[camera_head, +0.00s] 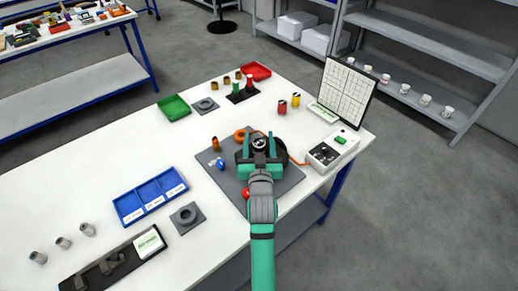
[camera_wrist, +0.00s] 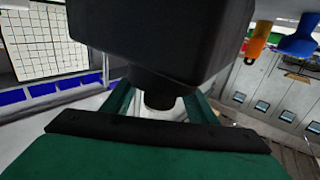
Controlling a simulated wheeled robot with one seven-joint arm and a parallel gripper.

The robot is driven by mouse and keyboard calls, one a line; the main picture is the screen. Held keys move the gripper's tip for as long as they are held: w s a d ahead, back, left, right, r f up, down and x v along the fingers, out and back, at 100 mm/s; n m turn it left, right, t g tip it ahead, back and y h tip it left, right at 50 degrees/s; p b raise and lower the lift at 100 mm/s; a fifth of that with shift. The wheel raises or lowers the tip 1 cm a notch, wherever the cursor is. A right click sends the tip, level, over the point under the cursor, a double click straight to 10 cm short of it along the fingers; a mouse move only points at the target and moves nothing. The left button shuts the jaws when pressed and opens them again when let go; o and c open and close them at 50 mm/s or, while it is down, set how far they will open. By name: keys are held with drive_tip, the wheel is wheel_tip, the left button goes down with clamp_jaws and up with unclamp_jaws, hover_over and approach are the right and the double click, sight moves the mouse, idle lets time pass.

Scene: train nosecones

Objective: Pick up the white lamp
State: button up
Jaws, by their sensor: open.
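My gripper (camera_head: 261,153) is over the grey mat (camera_head: 285,183) on the white table, with its green jaws apart. In the wrist view the two green fingers (camera_wrist: 160,104) stand apart, with a dark block and its round stub in front of them. A small pale patch (camera_wrist: 174,112) shows beside the stub, between the fingers. A small round white-and-black thing (camera_head: 260,143) shows at the jaws in the head view. I cannot tell whether either is the white lamp. A blue lamp-like piece (camera_head: 219,163) and a red one (camera_head: 245,193) lie on the mat.
An orange ring (camera_head: 240,135) and a dark round part lie close to the gripper. A control box (camera_head: 327,155) stands to the right, with a gridded panel (camera_head: 346,92) behind it. A blue tray (camera_head: 150,196) and a green bin (camera_head: 174,107) are to the left.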

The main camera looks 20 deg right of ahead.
drive_tip(key=shift+w+d, duration=0.2)
drive_tip(key=shift+w, duration=0.35)
drive_tip(key=c, duration=1.2)
drive_tip(key=shift+r, duration=0.1)
